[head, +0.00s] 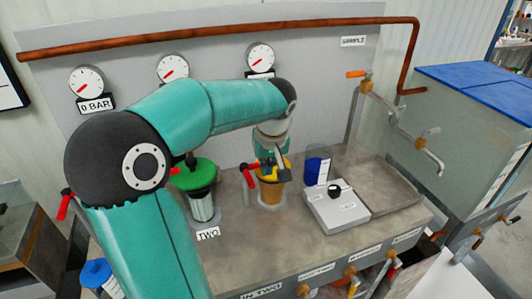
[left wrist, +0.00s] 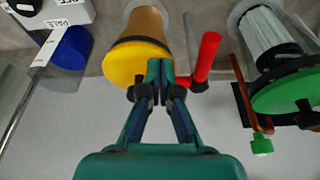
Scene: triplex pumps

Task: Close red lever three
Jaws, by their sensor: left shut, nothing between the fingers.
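A red lever (head: 248,177) stands at the left side of the yellow-topped pump (head: 268,190). In the left wrist view the red lever (left wrist: 207,55) is just right of my fingertips, and the yellow pump top (left wrist: 132,62) is just left of them. No number shows on this lever. My left gripper (head: 277,160) is over the yellow pump, fingers shut and empty. In the left wrist view its closed fingertips (left wrist: 160,72) overlap the pump top's edge; I cannot tell whether they touch it or the lever. My right gripper is not in view.
Left of it is a green-topped pump (head: 195,172) with label TWO (head: 207,233). Another red lever (head: 65,204) is farther left, partly beside my arm. Gauges and a copper pipe (head: 215,32) are behind.

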